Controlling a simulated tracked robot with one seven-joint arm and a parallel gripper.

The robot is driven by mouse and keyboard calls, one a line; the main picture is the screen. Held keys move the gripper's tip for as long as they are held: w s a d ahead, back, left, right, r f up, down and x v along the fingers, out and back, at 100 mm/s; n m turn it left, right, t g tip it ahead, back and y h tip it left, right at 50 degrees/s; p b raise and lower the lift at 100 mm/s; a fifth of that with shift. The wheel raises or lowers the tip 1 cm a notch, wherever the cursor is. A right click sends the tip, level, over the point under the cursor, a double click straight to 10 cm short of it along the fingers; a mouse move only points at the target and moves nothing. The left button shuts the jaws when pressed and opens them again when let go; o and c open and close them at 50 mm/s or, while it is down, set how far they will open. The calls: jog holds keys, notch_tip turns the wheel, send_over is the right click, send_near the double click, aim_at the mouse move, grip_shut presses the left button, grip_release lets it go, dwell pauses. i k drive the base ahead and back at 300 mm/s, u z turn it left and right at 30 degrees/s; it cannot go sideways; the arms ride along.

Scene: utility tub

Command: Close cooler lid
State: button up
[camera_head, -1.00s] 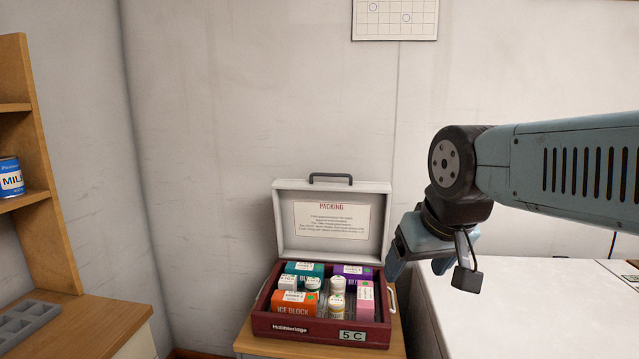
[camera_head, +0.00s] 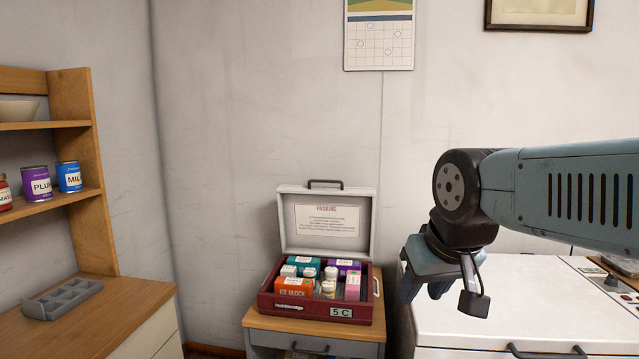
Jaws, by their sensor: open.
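The cooler (camera_head: 298,309) is a dark red box on a small wooden-topped stand, with a "5 C" display on its front. Its grey-white lid (camera_head: 325,246) stands open and upright at the back, with a "Packing" label inside and a dark handle (camera_head: 325,183) on its top edge. Inside are an orange ice block (camera_head: 292,288), teal and purple blocks, small white-capped bottles and a pink box. My gripper (camera_head: 428,283) is open and empty, pointing down to the right of the cooler and apart from it in the picture.
The stand (camera_head: 262,322) has a drawer front below. A white chest (camera_head: 530,315) with a dark handle is at the right, behind my arm. At left are shelves with cans (camera_head: 38,184) and a counter with a grey tray (camera_head: 62,298). Wall space above the lid is clear.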

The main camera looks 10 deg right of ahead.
aim_at(329, 222)
jog(key=z, duration=0.05)
jog(key=k, duration=0.5)
jog(key=u, duration=0.6)
jog(key=i, duration=0.9)
jog(key=u, duration=0.5)
jog(key=i, duration=1)
jog(key=z, duration=0.7)
jog(key=i, duration=0.5)
jog(key=z, duration=0.3)
jog(key=k, duration=0.85)
jog(key=z, duration=0.2)
jog(key=i, duration=0.6)
